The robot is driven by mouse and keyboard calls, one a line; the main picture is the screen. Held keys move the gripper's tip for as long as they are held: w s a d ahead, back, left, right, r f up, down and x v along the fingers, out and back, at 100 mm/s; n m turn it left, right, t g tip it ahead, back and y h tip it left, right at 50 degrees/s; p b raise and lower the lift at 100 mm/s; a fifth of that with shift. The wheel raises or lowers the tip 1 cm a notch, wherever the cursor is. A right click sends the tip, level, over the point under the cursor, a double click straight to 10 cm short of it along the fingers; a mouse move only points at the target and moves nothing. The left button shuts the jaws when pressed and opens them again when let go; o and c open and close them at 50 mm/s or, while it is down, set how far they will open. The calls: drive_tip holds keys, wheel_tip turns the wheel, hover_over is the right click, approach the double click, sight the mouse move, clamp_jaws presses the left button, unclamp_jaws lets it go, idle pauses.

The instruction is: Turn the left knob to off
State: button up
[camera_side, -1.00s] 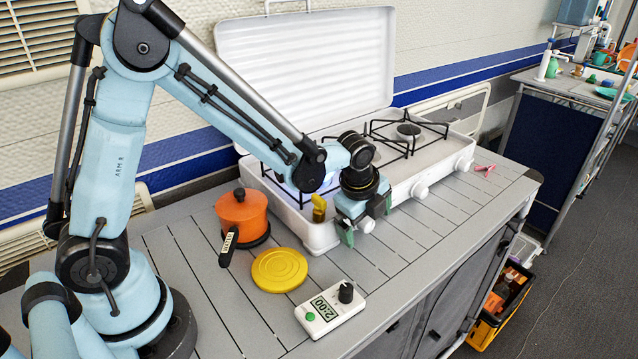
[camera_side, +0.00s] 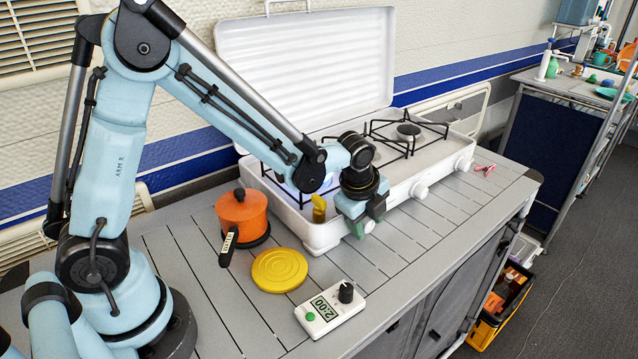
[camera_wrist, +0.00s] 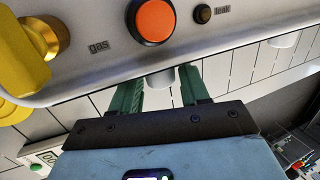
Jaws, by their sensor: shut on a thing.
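The white left knob (camera_side: 370,227) sits on the front of the white stove (camera_side: 325,236), low beneath my wrist. My gripper (camera_side: 367,219) is shut on it, one green finger on each side. In the wrist view, the knob (camera_wrist: 160,81) shows between the two fingers, under the stove's front edge. The gripper body hides part of it, and I cannot read its turn position. A blue glow shows at the left burner (camera_side: 284,181), partly behind my arm.
Two more white knobs (camera_side: 419,190) lie along the front to the right. A yellow valve (camera_side: 319,207) stands left of my gripper.

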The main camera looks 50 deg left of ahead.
drive_tip(key=g, duration=0.3)
drive_tip(key=shift+w+g, duration=0.3)
drive_tip(key=shift+w, duration=0.05)
drive_tip(key=shift+w+g, duration=0.15)
drive_tip(key=shift+g, duration=1.65)
drive_tip(key=o, duration=1.4)
drive_tip(key=shift+o, duration=0.2)
drive_tip(key=shift+r, duration=0.1)
drive_tip(key=v, duration=0.6)
drive_tip(key=shift+r, duration=0.45)
